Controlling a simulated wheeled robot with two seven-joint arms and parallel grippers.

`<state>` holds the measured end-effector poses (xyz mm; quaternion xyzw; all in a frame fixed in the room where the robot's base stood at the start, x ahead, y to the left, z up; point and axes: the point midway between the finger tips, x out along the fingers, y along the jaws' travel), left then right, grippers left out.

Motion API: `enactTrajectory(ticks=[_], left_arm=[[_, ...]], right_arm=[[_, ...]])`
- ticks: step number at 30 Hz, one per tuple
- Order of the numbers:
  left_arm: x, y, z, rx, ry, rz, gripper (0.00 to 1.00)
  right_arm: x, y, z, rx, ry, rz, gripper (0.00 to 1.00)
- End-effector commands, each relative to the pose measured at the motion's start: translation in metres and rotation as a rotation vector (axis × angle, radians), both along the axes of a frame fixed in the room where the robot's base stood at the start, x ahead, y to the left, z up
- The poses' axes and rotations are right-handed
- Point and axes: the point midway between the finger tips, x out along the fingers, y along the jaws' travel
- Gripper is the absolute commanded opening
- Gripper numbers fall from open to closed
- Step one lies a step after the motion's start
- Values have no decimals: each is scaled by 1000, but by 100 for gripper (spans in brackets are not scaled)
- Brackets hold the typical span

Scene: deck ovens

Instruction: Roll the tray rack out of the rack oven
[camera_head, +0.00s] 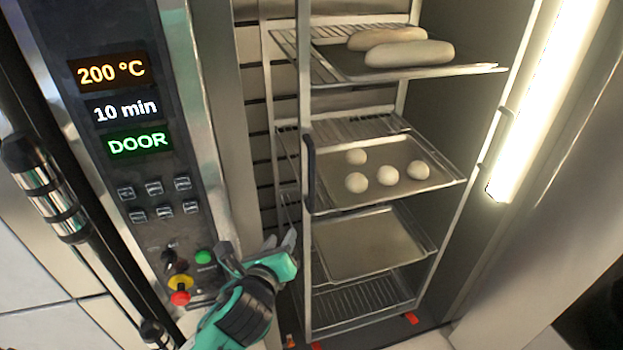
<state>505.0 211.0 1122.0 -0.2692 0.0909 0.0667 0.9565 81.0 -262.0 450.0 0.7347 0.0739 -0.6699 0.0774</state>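The tray rack (304,235) stands upright inside the oven chamber. A dark vertical handle (309,172) is on its near left post. The top tray (440,71) holds two loaves, the tray below (400,160) holds several round dough pieces, and the lower tray (365,245) is empty. Red parts show at the rack's foot. My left gripper (258,248) is at the lower left, below and left of the handle, between the control panel and the rack post. Its fingers are spread and nothing shows between them. My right gripper is out of view.
The control panel (130,95) at left reads 200 °C, 10 min and DOOR, with buttons and knobs close to my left gripper. A thick dark bar handle (45,190) stands further left. A bright vertical lamp (545,100) lines the chamber's right side.

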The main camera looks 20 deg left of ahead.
Motion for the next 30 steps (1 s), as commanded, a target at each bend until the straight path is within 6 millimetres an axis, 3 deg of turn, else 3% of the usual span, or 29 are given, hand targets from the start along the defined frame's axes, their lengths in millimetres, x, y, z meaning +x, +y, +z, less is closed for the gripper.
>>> enactTrajectory(ticks=[3,9,17,30], left_arm=[[14,-9,24,255,-89,-73,36],[23,-19,45,506,-173,-125,36],[43,-20,50,547,-185,-130,36],[128,-19,50,544,-183,-129,36]], right_arm=[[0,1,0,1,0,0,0],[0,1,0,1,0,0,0],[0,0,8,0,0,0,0],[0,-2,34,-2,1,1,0]])
